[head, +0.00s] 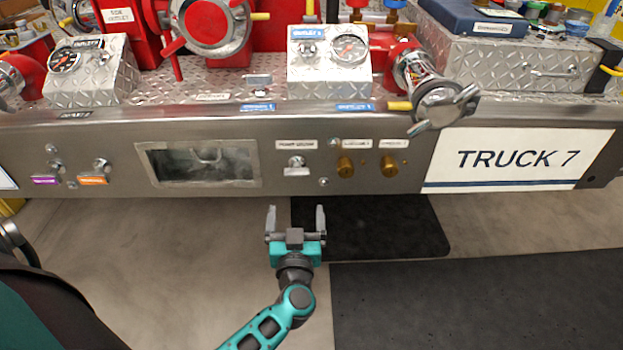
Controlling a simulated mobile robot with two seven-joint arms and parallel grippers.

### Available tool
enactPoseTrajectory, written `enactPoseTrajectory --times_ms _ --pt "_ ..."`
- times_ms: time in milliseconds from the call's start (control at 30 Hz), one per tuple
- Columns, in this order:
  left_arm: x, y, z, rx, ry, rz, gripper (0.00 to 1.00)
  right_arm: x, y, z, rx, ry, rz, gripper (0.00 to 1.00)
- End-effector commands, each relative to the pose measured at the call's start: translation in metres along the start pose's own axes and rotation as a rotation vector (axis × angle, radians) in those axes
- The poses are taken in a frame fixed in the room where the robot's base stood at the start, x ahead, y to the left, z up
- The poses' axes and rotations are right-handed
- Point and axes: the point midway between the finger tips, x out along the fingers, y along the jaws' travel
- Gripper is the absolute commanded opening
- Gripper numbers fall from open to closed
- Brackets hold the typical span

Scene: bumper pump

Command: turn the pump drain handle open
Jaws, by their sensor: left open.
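The pump drain handle (297,168) is a small silver fitting on the front face of the metal bumper, just under a small white label that is hard to read. My left gripper (295,222) is open and empty below it in the picture, with its two fingers pointing up toward the bumper. The gripper appears apart from the handle. My right gripper is not in view.
Two brass knobs (346,167) sit right of the handle, and a recessed tray (205,163) sits left. A TRUCK 7 sign (520,160) is farther right. A silver-capped red outlet (437,102) overhangs the bumper edge. The floor below is clear, with dark mats (480,305).

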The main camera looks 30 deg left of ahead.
Motion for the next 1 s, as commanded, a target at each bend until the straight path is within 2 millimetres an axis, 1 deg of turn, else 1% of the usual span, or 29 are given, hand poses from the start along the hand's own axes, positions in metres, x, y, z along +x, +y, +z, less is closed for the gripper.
enactPoseTrajectory --times_ms 133,233,500,700,833,1000 --pt "0.009 -0.001 0.001 0.002 0.001 -0.007 0.94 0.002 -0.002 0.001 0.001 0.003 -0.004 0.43" --pt "0.024 0.000 0.002 0.001 0.002 -0.005 0.94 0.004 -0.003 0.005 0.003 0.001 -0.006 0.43" --pt "0.081 -0.001 0.003 0.001 0.004 -0.005 0.94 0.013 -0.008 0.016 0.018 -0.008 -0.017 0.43" --pt "0.113 -0.001 0.003 0.001 0.001 -0.005 0.94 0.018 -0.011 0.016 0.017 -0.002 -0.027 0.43" --pt "0.125 -0.001 0.002 0.000 0.000 -0.004 0.94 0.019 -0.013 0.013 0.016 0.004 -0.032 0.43" --pt "0.130 -0.001 0.001 0.002 -0.001 -0.004 0.94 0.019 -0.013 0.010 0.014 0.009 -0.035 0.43"
